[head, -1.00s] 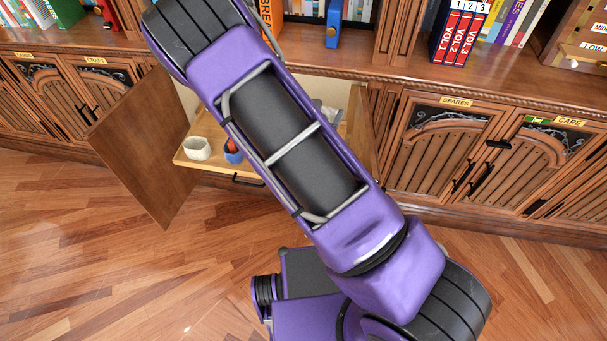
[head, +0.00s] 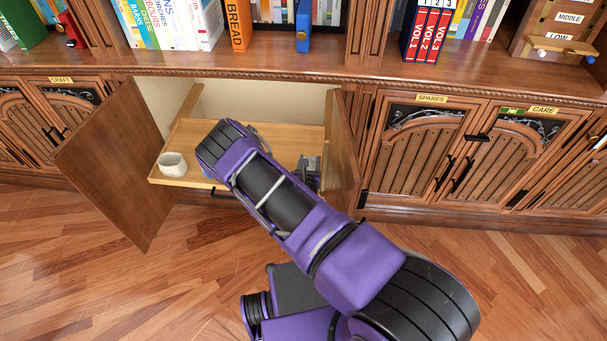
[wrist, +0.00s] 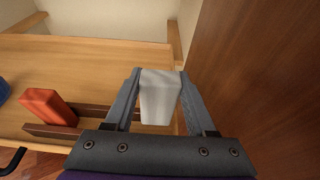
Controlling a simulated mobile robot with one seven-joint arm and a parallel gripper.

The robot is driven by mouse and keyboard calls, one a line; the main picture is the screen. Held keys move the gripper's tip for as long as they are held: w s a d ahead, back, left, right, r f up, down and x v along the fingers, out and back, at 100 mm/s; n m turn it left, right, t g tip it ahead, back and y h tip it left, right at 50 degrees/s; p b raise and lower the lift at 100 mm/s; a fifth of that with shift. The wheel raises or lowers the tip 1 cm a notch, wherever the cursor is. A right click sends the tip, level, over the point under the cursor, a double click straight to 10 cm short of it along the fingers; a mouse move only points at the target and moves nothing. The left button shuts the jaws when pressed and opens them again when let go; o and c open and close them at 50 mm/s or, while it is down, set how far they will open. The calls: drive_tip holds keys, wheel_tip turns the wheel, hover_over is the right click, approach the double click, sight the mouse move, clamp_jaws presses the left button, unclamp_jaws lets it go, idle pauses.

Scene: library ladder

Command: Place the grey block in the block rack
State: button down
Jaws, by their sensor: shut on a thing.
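In the wrist view, my gripper (wrist: 160,76) is shut on the light grey block (wrist: 160,99), which sits between its two fingers. The block rack (wrist: 90,112), dark brown rails, lies on the wooden pull-out shelf, partly hidden by the block and my gripper. A red-orange block (wrist: 48,107) sits at the rack's left part. The grey block is over the rack's right part; I cannot tell whether it touches the rack. In the head view, my gripper (head: 308,166) shows small at the shelf's right side, mostly behind my arm.
The shelf (head: 285,138) is pulled out of an open cabinet. A white cup (head: 172,165) stands at its left front, with something blue (wrist: 3,90) beside it. The open right door (head: 343,160) is close to my gripper; the left door (head: 105,165) stands wide open.

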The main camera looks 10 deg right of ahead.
drive_tip(key=shift+f+b, duration=0.5)
drive_tip(key=shift+f, duration=1.85)
drive_tip(key=shift+f, duration=0.3)
drive_tip(key=shift+c, duration=1.1)
unclamp_jaws()
drive_tip(key=shift+r, duration=0.1)
drive_tip(key=shift+s+r, duration=0.15)
drive_tip(key=shift+r, duration=0.15)
drive_tip(key=p+v, duration=0.2)
drive_tip(key=v, duration=0.9)
drive_tip(key=shift+s, duration=0.3)
